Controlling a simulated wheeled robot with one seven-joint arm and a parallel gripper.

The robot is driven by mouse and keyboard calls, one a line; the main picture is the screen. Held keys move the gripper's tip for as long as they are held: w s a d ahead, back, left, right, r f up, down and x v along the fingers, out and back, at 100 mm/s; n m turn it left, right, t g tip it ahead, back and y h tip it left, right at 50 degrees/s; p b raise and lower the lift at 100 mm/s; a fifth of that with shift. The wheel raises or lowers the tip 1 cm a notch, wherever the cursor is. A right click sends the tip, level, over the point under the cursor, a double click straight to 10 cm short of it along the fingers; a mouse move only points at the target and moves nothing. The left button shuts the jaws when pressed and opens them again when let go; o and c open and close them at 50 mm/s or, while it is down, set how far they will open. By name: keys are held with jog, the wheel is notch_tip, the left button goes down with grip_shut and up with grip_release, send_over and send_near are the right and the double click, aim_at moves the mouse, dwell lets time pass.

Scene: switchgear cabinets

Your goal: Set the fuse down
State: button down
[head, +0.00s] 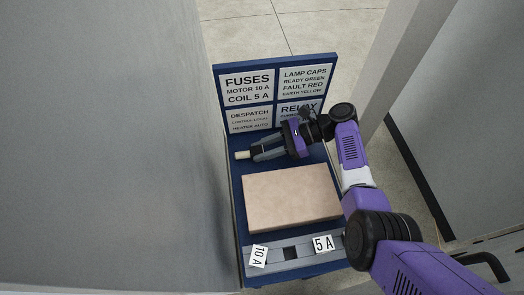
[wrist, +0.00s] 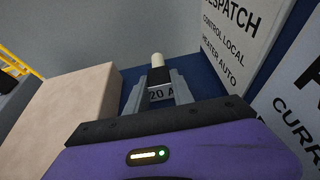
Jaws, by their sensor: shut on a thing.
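The fuse (wrist: 158,73) shows in the wrist view as a pale-tipped cylinder with a dark band and a label that reads 20 A. My gripper (wrist: 161,90) is shut on it, with a grey finger on either side. In the head view my gripper (head: 258,151) reaches left over the back part of the blue trolley top (head: 238,205), and the fuse's pale end (head: 242,155) sticks out past the fingertips. The fuse lies roughly level, close to the trolley's left edge. I cannot tell whether it touches the blue surface.
A tan block (head: 290,198) fills the middle of the trolley top. A grey rack (head: 291,253) at the front carries a 10 A tag (head: 259,256) and a 5 A tag (head: 323,244). A label board (head: 275,95) stands at the back. Grey cabinet walls (head: 100,140) flank the trolley.

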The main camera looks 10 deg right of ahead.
jog(key=shift+f, duration=0.2)
jog(key=c, duration=1.1)
grip_release()
